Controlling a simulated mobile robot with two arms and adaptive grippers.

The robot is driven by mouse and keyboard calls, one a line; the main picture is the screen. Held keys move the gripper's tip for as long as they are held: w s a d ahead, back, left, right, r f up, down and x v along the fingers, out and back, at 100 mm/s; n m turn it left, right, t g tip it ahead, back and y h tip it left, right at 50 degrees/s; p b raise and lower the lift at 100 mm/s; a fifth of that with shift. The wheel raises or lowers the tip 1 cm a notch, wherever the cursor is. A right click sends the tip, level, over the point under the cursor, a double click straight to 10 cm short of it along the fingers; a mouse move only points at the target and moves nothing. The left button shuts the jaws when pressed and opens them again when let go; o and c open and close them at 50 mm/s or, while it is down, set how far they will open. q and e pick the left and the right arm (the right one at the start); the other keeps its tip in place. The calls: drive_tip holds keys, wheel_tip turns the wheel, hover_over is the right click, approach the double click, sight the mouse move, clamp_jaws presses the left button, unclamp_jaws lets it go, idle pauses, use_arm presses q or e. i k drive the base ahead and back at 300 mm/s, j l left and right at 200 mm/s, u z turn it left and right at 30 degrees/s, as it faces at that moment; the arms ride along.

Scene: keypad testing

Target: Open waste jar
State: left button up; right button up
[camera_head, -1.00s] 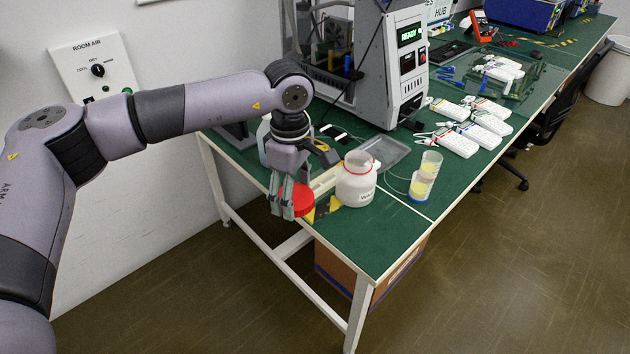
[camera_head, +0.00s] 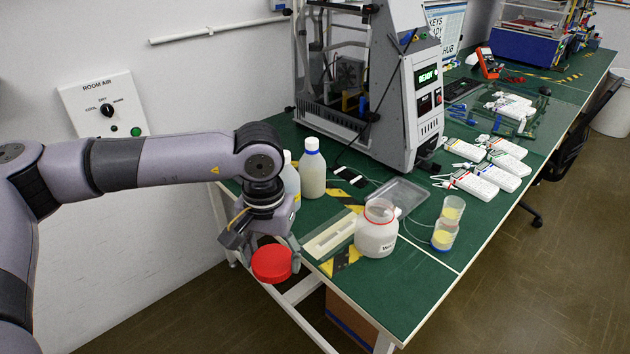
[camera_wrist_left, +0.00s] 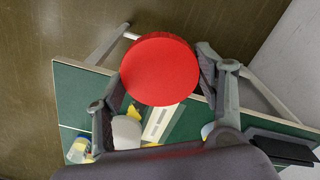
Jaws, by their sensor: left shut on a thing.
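The white waste jar (camera_head: 376,234) stands upright on the green table with its mouth open and a red ring around its neck. In the left wrist view the jar (camera_wrist_left: 126,132) shows partly, below the lid. My left gripper (camera_head: 268,258) is shut on the red lid (camera_head: 271,264), which it holds out past the table's front left edge, left of the jar and apart from it. In the left wrist view the lid (camera_wrist_left: 160,70) sits between the two fingers. My right gripper is not in view.
A pale slotted holder (camera_head: 330,234) lies left of the jar on striped tape. Two stacked cups with yellow contents (camera_head: 446,232) stand right of it, with a grey tray (camera_head: 398,194) behind. White-capped bottles (camera_head: 312,170) and a large machine (camera_head: 400,90) stand further back. The table's front corner is clear.

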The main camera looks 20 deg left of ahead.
sight(377, 227)
drive_tip(key=i+j+z, duration=0.15)
drive_tip(key=j, duration=0.25)
drive_tip(key=i+j+z, duration=0.15)
drive_tip(key=j, duration=0.25)
drive_tip(key=i+j+z, duration=0.15)
drive_tip(key=j, duration=0.25)
drive_tip(key=i+j+z, duration=0.15)
drive_tip(key=j, duration=0.3)
drive_tip(key=i+j+z, duration=0.15)
drive_tip(key=j, duration=0.25)
drive_tip(key=k, duration=0.05)
